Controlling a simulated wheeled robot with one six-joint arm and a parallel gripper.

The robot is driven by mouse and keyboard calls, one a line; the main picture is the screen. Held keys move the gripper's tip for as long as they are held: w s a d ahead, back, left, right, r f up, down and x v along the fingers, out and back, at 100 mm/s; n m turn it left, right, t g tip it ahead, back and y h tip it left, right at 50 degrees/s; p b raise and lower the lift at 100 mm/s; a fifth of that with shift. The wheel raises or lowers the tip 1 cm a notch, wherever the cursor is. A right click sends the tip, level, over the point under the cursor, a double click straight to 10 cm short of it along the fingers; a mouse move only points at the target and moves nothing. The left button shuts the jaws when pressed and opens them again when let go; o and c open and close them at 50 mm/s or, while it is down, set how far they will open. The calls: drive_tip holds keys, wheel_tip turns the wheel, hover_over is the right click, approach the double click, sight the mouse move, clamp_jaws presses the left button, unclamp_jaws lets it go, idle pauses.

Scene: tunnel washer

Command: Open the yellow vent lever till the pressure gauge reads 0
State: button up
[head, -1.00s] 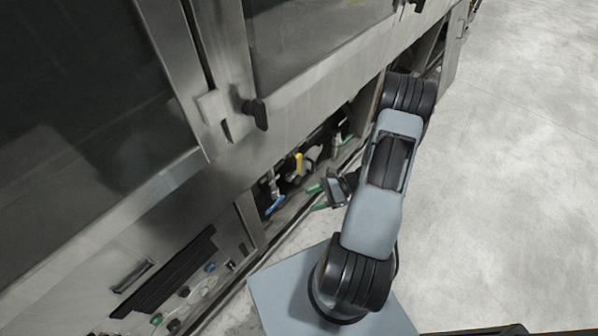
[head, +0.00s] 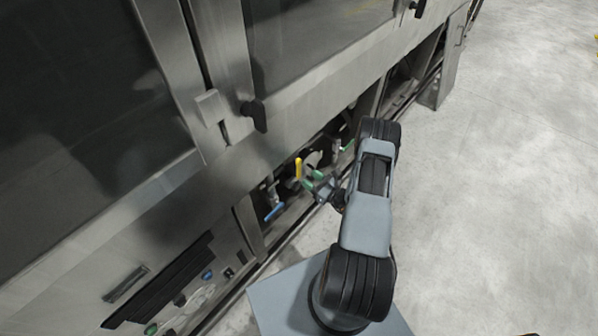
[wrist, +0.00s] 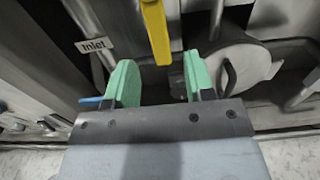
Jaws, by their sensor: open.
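The yellow vent lever (head: 298,168) stands upright in the open lower bay of the washer in the head view. In the wrist view the lever (wrist: 156,30) hangs down from the top edge, with its lower end just beyond and between my green fingertips. My gripper (wrist: 155,82) is open and empty, and the lever does not appear to be touched by either finger. In the head view my gripper (head: 317,183) is just right of and below the lever. No pressure gauge can be made out in either view.
A blue-handled valve (head: 274,211) sits left of the yellow lever. An "Inlet" label (wrist: 95,44) is on a pipe at the left in the wrist view. A round cover with a dark handle (wrist: 230,72) is at the right. The floor (head: 500,180) on the right is clear.

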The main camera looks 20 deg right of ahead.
sight(300, 172)
drive_tip(key=shift+x, duration=3.2)
drive_tip(key=shift+c, duration=0.5)
clamp_jaws()
